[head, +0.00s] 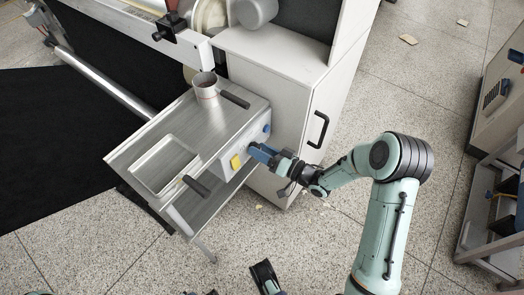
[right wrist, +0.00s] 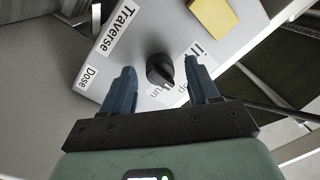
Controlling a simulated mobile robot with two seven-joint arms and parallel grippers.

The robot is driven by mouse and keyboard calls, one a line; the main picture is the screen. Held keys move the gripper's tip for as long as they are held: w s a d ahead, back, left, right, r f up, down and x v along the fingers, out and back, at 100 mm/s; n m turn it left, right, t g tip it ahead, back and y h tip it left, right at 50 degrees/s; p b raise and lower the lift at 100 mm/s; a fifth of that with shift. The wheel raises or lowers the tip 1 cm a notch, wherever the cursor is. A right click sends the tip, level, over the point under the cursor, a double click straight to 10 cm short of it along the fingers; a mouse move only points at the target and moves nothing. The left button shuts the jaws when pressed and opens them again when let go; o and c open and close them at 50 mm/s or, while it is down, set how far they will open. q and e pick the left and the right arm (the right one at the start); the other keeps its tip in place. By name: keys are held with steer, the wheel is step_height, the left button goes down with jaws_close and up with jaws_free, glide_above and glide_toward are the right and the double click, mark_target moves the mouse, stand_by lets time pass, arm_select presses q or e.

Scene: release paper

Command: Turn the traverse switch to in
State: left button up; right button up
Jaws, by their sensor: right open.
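The traverse switch is a black round knob (right wrist: 160,70) on a light grey control panel (right wrist: 182,28). A "Traverse" label (right wrist: 117,27) is beside it, and a partly covered label reading "in" (right wrist: 198,48) is on its other side. My right gripper (right wrist: 160,80) is open, with one blue finger on each side of the knob; I cannot tell whether they touch it. In the head view my right gripper (head: 262,153) is at the panel's front face (head: 228,166) and hides the knob. Dark parts at the bottom edge may be my left gripper, but its state is unclear.
A white cabinet (head: 290,105) with a black handle stands behind. Floor to the right is mostly clear.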

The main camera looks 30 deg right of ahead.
steer(key=c, duration=1)
steer(key=shift+c, duration=0.2)
